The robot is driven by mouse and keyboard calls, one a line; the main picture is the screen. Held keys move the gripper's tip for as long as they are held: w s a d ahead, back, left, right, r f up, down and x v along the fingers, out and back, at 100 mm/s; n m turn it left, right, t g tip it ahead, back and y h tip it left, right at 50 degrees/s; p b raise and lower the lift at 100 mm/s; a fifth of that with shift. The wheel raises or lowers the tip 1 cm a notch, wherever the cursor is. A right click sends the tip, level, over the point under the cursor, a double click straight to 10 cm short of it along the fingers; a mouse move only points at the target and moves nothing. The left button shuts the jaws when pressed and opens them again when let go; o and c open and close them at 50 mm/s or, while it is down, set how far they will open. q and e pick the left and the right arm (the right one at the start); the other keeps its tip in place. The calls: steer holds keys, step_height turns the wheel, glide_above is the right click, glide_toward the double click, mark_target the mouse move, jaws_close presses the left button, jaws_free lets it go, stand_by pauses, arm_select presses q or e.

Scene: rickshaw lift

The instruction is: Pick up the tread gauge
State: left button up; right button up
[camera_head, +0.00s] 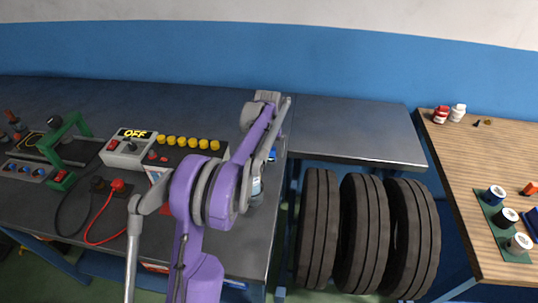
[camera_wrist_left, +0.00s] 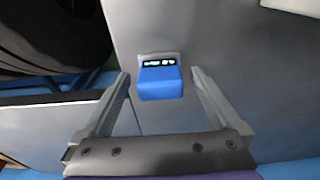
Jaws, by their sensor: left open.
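The tread gauge (camera_wrist_left: 160,82) is a small blue block with a dark display showing light digits. In the left wrist view it lies on the grey bench top, between and slightly beyond the fingers of my left gripper (camera_wrist_left: 160,100). The fingers are open, one on each side, with a visible gap to the gauge. In the head view a small blue part of the gauge (camera_head: 272,155) shows near the bench's right edge; my purple left arm hides the rest. My left gripper (camera_head: 276,138) is mostly hidden there too. My right gripper is not in view.
A bottle (camera_head: 256,188) stands near the gauge, partly behind my arm. A control box with yellow buttons (camera_head: 187,143) and an OFF panel (camera_head: 130,148) is to the left. Black tyres (camera_head: 363,235) stand below the right bench (camera_head: 350,130), whose top is clear. A wooden table (camera_head: 480,165) is far right.

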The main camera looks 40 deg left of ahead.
mark_target(269, 148)
arm_select(q)
steer(key=shift+w+f, duration=0.1)
steer(key=shift+f, duration=0.65)
steer(key=c, duration=1.5)
steer(key=shift+o, duration=0.2)
step_height(269, 148, up, 10)
steer(key=shift+r, duration=0.1)
